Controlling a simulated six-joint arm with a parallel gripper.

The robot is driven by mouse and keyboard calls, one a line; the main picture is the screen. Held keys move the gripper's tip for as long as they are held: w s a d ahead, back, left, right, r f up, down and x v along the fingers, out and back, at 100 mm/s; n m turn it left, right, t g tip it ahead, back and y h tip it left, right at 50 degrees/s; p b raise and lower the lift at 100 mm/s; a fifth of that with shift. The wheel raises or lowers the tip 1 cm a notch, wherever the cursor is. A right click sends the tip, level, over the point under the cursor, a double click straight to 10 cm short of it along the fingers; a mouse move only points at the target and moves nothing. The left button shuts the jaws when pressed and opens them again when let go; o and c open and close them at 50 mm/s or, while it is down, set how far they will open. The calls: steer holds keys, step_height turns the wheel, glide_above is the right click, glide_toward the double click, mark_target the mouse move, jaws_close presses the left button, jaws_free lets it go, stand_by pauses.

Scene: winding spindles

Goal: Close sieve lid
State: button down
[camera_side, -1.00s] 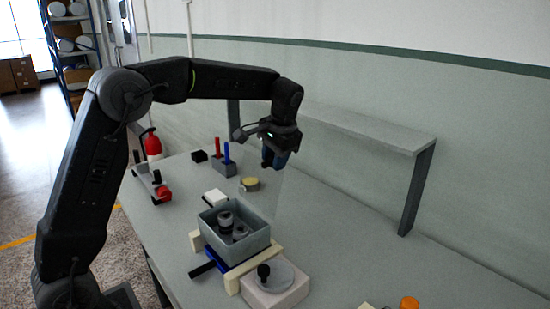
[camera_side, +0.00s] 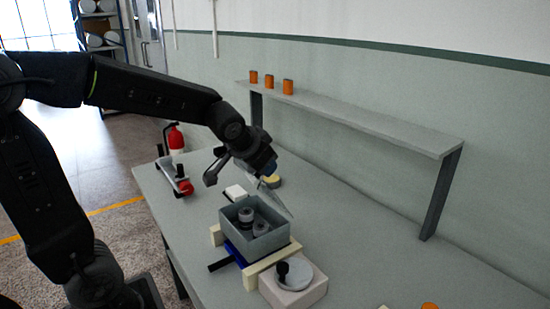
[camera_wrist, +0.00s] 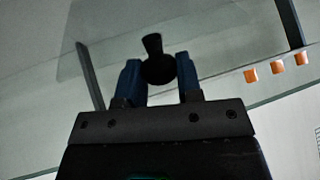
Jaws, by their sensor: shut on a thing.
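My gripper (camera_side: 266,172) is tilted above the back of the grey sieve box (camera_side: 277,241). In the wrist view its blue fingers (camera_wrist: 160,75) are shut on a black knob (camera_wrist: 153,46). A clear, thin lid (camera_side: 273,199) hangs at a steep tilt from the gripper, its lower edge near the box's back right rim. I cannot tell whether it touches the rim. The lid also shows as a pale see-through sheet in the wrist view (camera_wrist: 110,35). The box is open on top and holds dark and grey round parts (camera_side: 246,215).
The box stands on a blue base between cream rails (camera_side: 270,262). In front is a pale block (camera_side: 302,297) with a round disc and black knob. A grey shelf (camera_side: 370,122) with orange cylinders (camera_side: 288,87) runs behind.

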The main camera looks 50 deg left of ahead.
steer(key=s+f, duration=0.9)
stand_by(0.4)
steer(key=shift+s, duration=0.1)
steer(key=c, duration=1.1)
jaws_free()
steer(key=o, duration=0.3)
steer(key=shift+r, duration=0.1)
steer(key=shift+w+r, duration=0.2)
